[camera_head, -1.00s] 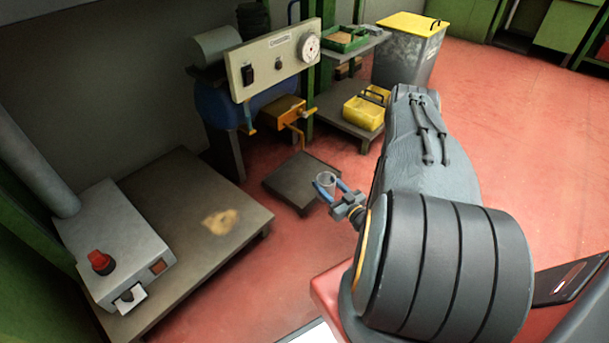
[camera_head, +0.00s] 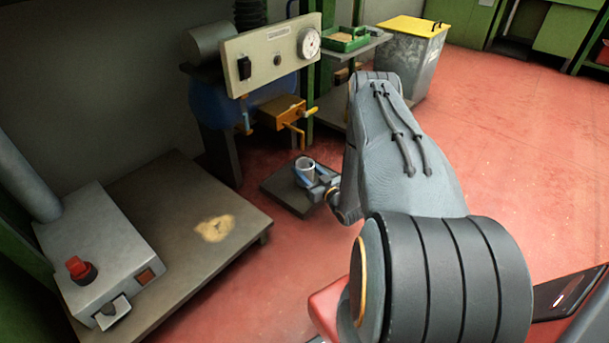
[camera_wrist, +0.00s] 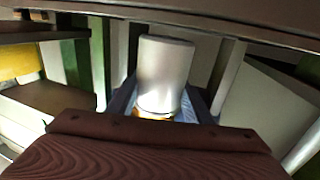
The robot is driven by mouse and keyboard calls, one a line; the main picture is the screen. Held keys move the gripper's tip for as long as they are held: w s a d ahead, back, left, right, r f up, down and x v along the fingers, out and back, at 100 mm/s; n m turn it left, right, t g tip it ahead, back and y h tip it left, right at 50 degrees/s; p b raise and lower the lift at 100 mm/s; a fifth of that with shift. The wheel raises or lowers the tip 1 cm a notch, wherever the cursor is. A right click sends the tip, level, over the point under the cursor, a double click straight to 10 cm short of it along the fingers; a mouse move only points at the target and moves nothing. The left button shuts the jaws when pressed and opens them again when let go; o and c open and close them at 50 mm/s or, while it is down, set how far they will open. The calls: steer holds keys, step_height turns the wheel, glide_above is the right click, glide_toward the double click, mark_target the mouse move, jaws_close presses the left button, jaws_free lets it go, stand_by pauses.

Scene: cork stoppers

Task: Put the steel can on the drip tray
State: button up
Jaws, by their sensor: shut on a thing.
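My gripper (camera_head: 312,179) is shut on the steel can (camera_head: 305,167), its blue fingers on either side of it. In the head view the can looks small, pale and open-topped. In the wrist view the can (camera_wrist: 163,75) is a smooth light grey cylinder between the fingers. A low dark square platform (camera_head: 272,186) lies behind the can in the head view. I cannot tell whether it is the drip tray, or whether the can touches it. My arm hides the platform's right side.
An orange box with a crank handle (camera_head: 284,113) and a panel with a dial (camera_head: 268,55) stand behind the gripper. A wide low bench (camera_head: 180,190) with a grey switch box (camera_head: 97,250) is at left. A yellow-lidded bin (camera_head: 413,60) stands at back right. Red floor is open at right.

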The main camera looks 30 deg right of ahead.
steer(key=shift+f, duration=0.7)
steer(key=shift+f+b, duration=0.15)
steer(key=shift+b, duration=0.15)
steer(key=o, duration=1.2)
steer(key=shift+c, duration=0.2)
steer(key=shift+r, duration=0.2)
steer(key=s+d+p, duration=0.1)
steer(key=s+p, duration=0.5)
steer(key=s, duration=0.6)
